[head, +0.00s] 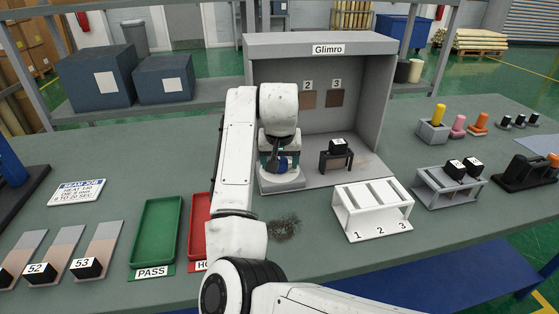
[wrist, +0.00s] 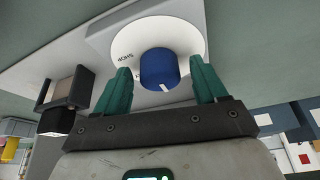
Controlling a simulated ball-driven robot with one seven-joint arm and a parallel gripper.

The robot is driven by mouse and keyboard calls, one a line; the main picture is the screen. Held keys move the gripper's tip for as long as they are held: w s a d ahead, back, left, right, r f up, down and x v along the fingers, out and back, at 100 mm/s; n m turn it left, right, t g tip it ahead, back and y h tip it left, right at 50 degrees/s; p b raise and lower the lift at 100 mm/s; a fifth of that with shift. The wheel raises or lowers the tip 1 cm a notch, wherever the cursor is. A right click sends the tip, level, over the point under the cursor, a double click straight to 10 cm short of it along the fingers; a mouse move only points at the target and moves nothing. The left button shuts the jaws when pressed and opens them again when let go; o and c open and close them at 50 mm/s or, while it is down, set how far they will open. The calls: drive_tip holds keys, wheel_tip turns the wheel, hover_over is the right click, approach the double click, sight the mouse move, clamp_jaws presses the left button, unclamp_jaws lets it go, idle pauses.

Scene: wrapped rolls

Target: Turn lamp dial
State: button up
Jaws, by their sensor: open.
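The lamp dial is a blue knob (wrist: 158,70) on a round white face (wrist: 190,37) with small dark print that is hard to read. A white mark shows on the knob's side nearest my gripper. In the wrist view my gripper (wrist: 160,72) is open, with one teal finger on each side of the knob. Small gaps seem to show, so I cannot tell whether either finger touches it. In the head view my gripper (head: 277,158) is low inside the grey Glimro booth (head: 378,105), and my arm hides most of the dial there.
A small dark stand (head: 323,163) bearing a black block is right of my gripper. A white rack (head: 368,226) numbered 1 to 3 stands in front. Green (head: 157,230) and red (head: 197,225) trays lie to the left. The booth's side wall bounds the right.

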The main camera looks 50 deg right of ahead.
drive_tip(key=c, duration=1.1)
drive_tip(key=shift+o, duration=0.2)
drive_tip(key=shift+r+m+p, duration=0.1)
drive_tip(key=shift+m+p, duration=0.2)
drive_tip(key=shift+p, duration=0.05)
drive_tip(key=shift+m+g+h+p, duration=0.3)
drive_tip(key=shift+m+g+p, duration=0.1)
drive_tip(key=shift+m+p, duration=0.5)
drive_tip(key=m+g+p, duration=0.1)
drive_tip(key=m, duration=0.1)
drive_tip(key=shift+w+m+h, duration=0.15)
drive_tip(key=shift+m+h, duration=0.15)
drive_tip(key=shift+m, duration=0.1)
drive_tip(key=m, duration=0.1)
drive_tip(key=m+g, duration=0.1)
drive_tip(key=m, duration=0.1)
drive_tip(key=shift+w+a+m+p, duration=0.1)
drive_tip(key=shift+w+m+p, duration=0.05)
drive_tip(key=shift+m+p, duration=0.2)
drive_tip(key=shift+m+g, duration=0.8)
drive_tip(key=shift+m, duration=0.65)
drive_tip(key=shift+w, duration=0.1)
